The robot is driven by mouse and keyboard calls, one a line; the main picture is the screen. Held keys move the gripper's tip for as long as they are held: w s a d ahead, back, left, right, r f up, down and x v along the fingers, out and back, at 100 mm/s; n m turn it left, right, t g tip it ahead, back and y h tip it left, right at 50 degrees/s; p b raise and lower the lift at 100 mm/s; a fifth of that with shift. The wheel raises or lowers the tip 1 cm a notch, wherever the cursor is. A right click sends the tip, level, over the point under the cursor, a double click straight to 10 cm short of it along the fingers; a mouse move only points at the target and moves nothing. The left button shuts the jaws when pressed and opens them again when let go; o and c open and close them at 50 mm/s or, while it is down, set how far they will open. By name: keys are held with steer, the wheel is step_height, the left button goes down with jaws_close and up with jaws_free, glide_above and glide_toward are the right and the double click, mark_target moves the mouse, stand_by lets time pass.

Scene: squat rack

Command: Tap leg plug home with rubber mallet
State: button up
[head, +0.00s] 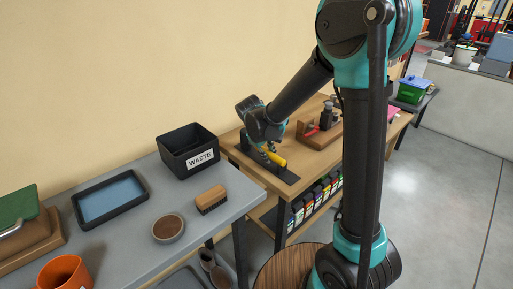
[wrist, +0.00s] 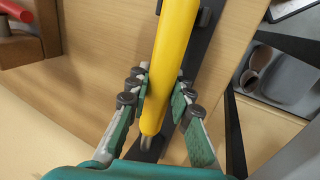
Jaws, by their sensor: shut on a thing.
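My gripper (wrist: 158,100) is shut around a long yellow handle (wrist: 171,55), with one finger on each side of it. The handle runs out of the top of the wrist view, so its far end is hidden there. In the head view, the yellow handle (head: 277,159) shows just below my gripper (head: 267,149), over the left end of the wooden bench. A dark strip (head: 286,176) lies on the bench under it. I cannot tell whether the handle touches the strip. No mallet head or leg plug can be made out clearly.
The wooden bench (head: 313,138) bears a wooden block with a red-handled tool (head: 318,129). On the grey table (head: 200,221) at left stand a black waste bin (head: 188,153), a blue-lined tray (head: 110,199), a brush (head: 211,200), a round dish (head: 168,228) and an orange cup (head: 65,272).

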steer(key=shift+r, duration=0.1)
jaws_close()
steer(key=shift+r, duration=3.4)
steer(key=shift+s, duration=0.1)
steer(key=s+d+r, duration=0.3)
steer(key=s+r, duration=0.9)
steer(key=s, duration=0.2)
steer(key=shift+s, duration=0.3)
